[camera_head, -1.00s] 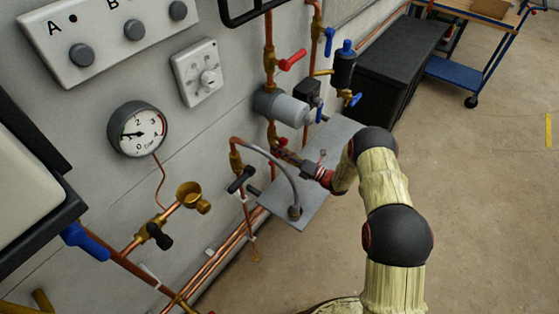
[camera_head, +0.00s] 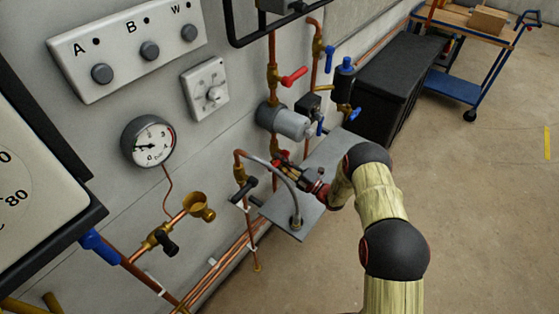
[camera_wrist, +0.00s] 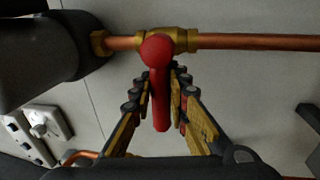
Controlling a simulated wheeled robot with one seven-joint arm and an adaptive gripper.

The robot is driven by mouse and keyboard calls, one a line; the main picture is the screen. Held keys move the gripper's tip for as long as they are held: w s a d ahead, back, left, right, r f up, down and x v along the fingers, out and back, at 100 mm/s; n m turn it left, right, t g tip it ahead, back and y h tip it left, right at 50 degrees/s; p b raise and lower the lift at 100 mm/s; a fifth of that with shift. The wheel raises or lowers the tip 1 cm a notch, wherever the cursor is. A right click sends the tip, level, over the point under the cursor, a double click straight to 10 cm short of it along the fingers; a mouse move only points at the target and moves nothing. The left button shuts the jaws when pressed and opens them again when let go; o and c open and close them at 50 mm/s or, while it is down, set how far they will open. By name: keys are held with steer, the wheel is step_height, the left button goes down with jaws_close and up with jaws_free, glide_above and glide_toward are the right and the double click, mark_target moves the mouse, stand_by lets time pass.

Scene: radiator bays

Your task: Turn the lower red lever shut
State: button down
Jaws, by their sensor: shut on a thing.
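The lower red lever (camera_wrist: 161,90) lies between the two fingers of my gripper (camera_wrist: 162,72) in the wrist view. It sits on a brass valve body (camera_wrist: 182,40) in a copper pipe and points across the pipe, toward my palm. My gripper is shut on it. In the head view my gripper (camera_head: 287,169) is at the wall pipe below the grey cylinder, and only a little of the lower red lever (camera_head: 281,155) shows. The upper red lever (camera_head: 294,76) is higher on the same pipe, apart from my gripper.
A grey cylinder (camera_head: 284,120) is just above my gripper. A grey plate (camera_head: 331,150) with a curved hose (camera_head: 291,185) is close by it. A black-handled valve (camera_head: 243,191) is to the left. Blue levers (camera_head: 330,52) are on the neighbouring pipe. Floor at right is free.

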stand_by(0.3)
steer(key=c, duration=1.8)
jaws_free()
steer(key=shift+o, duration=0.4)
steer(key=v, duration=1.2)
